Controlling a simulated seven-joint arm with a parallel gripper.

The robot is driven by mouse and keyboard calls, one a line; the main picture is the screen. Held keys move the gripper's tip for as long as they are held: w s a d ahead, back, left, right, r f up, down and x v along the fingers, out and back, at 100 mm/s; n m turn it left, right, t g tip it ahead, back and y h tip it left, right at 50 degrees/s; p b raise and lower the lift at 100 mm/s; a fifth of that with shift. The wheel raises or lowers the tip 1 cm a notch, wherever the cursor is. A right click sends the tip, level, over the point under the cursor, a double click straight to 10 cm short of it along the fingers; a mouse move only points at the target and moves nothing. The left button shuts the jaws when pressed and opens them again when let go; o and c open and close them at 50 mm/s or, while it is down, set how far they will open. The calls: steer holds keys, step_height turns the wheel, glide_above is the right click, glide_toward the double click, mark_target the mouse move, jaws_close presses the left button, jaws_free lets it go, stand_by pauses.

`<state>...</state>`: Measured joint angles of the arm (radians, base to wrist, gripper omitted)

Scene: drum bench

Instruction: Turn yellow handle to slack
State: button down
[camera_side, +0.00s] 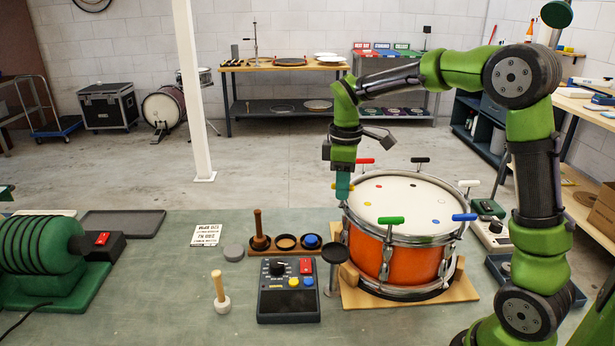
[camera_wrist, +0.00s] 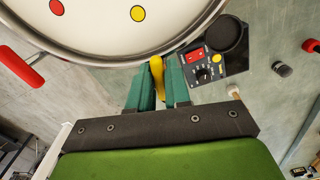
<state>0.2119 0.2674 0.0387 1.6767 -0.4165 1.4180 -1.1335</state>
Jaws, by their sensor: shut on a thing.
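The yellow handle (camera_wrist: 157,68) sits at the rim of the orange drum (camera_side: 398,258), between the teal fingers of my gripper (camera_wrist: 158,82) in the wrist view. My gripper (camera_side: 343,187) is shut on it at the drum's left edge in the side view, pointing down. The fingers hide most of the handle there. The white drum head (camera_side: 400,205) carries coloured dots; a yellow dot (camera_wrist: 138,13) lies inward from the yellow handle. How far the handle is turned cannot be told.
A green handle (camera_side: 390,221), a blue handle (camera_side: 464,217) and a red handle (camera_side: 364,161) stand around the rim. A dark control box (camera_side: 288,305) and a round black pad (camera_side: 334,253) lie left of the drum. A wooden peg rack (camera_side: 262,251) is close by.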

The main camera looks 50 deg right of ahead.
steer(key=n, duration=0.4)
steer(key=shift+r+n, duration=0.1)
steer(key=shift+n, duration=0.2)
steer(key=n, duration=1)
steer(key=shift+n, duration=0.4)
steer(key=n, duration=0.4)
steer(key=shift+n, duration=0.3)
steer(key=c, duration=1.2)
jaws_free()
steer(key=shift+o, duration=0.2)
